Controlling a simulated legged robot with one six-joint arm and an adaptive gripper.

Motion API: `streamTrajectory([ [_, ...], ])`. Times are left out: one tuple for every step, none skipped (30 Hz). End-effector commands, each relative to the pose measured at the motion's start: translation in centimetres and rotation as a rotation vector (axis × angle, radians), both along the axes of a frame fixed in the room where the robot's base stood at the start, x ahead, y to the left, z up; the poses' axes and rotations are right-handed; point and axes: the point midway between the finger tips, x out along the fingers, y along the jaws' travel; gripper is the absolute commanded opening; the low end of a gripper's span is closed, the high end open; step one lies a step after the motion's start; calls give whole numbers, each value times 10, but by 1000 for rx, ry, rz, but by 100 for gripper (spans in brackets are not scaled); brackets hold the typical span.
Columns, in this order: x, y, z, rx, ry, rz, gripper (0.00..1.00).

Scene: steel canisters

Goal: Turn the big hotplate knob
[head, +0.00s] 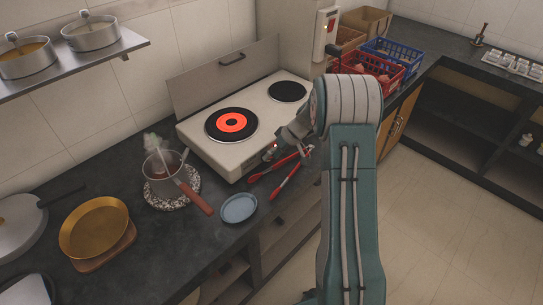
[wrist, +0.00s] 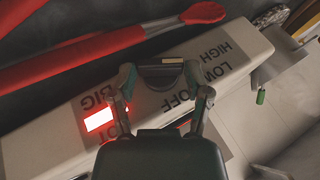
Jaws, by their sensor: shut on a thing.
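The white hotplate (head: 215,150) stands on the dark counter with its lid up. Its big plate (head: 231,123) glows orange-red and its small plate (head: 288,91) is dark. In the wrist view the front panel (wrist: 40,145) carries the words BIG, OFF, LOW and HIGH, and a lit red lamp (wrist: 98,119). My gripper (wrist: 160,76) is shut on the dark big hotplate knob (wrist: 160,79), a finger on each side. In the head view my gripper (head: 285,150) is at the front panel, partly hidden by my arm.
Red tongs (head: 284,178) lie close in front of the panel. A steaming pot (head: 165,172), a blue dish (head: 239,208) and a brass pan (head: 93,227) stand to the left. Red (head: 371,72) and blue (head: 398,55) crates stand behind right.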

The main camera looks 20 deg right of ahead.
Motion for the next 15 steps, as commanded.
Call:
streamTrajectory([
  [3,-3,-1,40,12,-6,15],
  [3,-3,-2,66,22,-6,15],
  [3,-4,-2,101,38,-6,15],
  [3,-5,-2,126,49,-7,15],
  [3,-5,-3,152,59,-8,15],
  [4,-5,-3,185,71,-6,15],
  [4,-5,-4,209,82,-6,15],
  [4,-6,-4,232,91,-6,15],
  [4,-6,-5,263,104,-7,15],
  [5,-7,-5,284,112,-8,15],
  [4,-7,-5,305,122,-7,15],
  [5,-7,-5,333,131,-7,15],
  [5,-8,-6,351,139,-7,15],
  [5,-8,-6,370,147,-8,15],
  [5,-8,-6,392,156,-7,15],
])
